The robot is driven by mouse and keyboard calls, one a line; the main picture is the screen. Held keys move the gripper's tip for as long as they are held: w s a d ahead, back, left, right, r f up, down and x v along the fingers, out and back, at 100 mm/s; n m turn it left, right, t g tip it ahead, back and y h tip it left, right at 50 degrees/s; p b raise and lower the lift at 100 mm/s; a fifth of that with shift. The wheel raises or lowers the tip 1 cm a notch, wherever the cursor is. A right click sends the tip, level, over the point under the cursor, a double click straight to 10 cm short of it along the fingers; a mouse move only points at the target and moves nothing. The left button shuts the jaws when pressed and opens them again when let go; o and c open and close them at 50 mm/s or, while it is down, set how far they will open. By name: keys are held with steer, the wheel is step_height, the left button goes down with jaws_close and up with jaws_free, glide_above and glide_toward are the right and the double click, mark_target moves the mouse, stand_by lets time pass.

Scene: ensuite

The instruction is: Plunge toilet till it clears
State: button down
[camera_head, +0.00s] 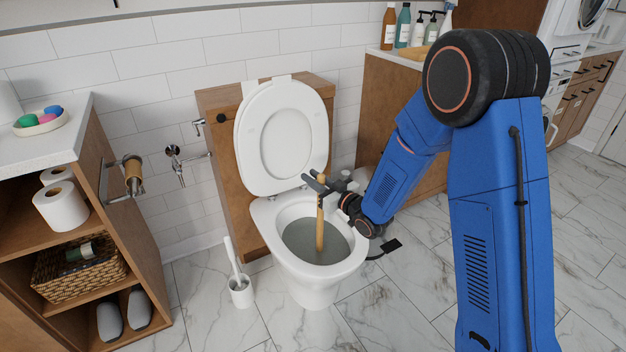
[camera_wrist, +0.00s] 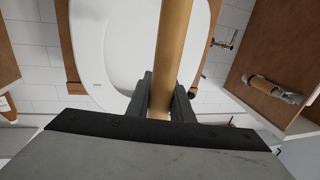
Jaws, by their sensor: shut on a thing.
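The white toilet (camera_head: 272,210) stands in the middle of the head view with its lid (camera_head: 282,130) raised. Greyish water (camera_head: 300,243) shows in its bowl. My gripper (camera_head: 320,185) is above the bowl, shut on the wooden handle of the plunger (camera_head: 320,228). The handle stands nearly upright and its lower end goes down into the bowl. The plunger's cup is not visible. In the wrist view the handle (camera_wrist: 172,45) runs between my two dark fingers (camera_wrist: 160,98), with the white toilet (camera_wrist: 115,50) behind it.
A toilet brush in a white holder (camera_head: 241,292) stands on the floor left of the toilet. An open wooden shelf unit (camera_head: 95,180) with paper rolls, a basket and slippers is at the left. A wooden counter (camera_head: 385,120) with several bottles is behind my arm. Marble floor around the toilet is mostly clear.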

steer(key=shift+f, duration=0.4)
stand_by(0.4)
steer(key=shift+r, duration=0.25)
stand_by(3.4)
steer(key=shift+r, duration=0.3)
step_height(320, 180, up, 12)
stand_by(1.4)
stand_by(1.3)
